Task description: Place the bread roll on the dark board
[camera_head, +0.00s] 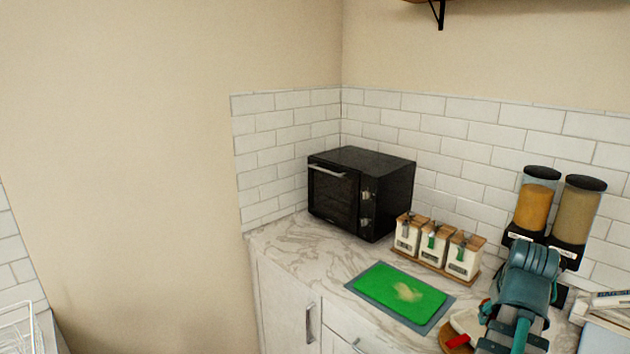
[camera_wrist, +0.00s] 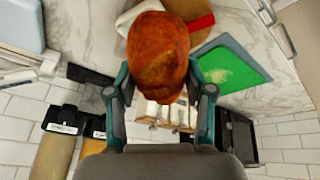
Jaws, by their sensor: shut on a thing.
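The bread roll (camera_wrist: 158,50) is reddish-brown and sits between the two fingers of my gripper (camera_wrist: 158,76) in the wrist view. My gripper is shut on it. The roll appears held above the counter. In the head view my teal arm end (camera_head: 528,285) is at the right, over the counter, and I cannot make out the roll there. A flat board with a dark grey-blue border (camera_head: 432,323) and a bright green top lies to the left of my gripper. The green top bears a pale patch. It also shows in the wrist view (camera_wrist: 247,68), right of the roll.
A round wooden board (camera_head: 450,349) with a white and a red item lies near the counter's front edge. Canisters (camera_head: 436,250) on a wooden tray stand behind the green board. A black oven (camera_head: 360,193) fills the corner. Two dispensers (camera_head: 556,205) stand behind my arm.

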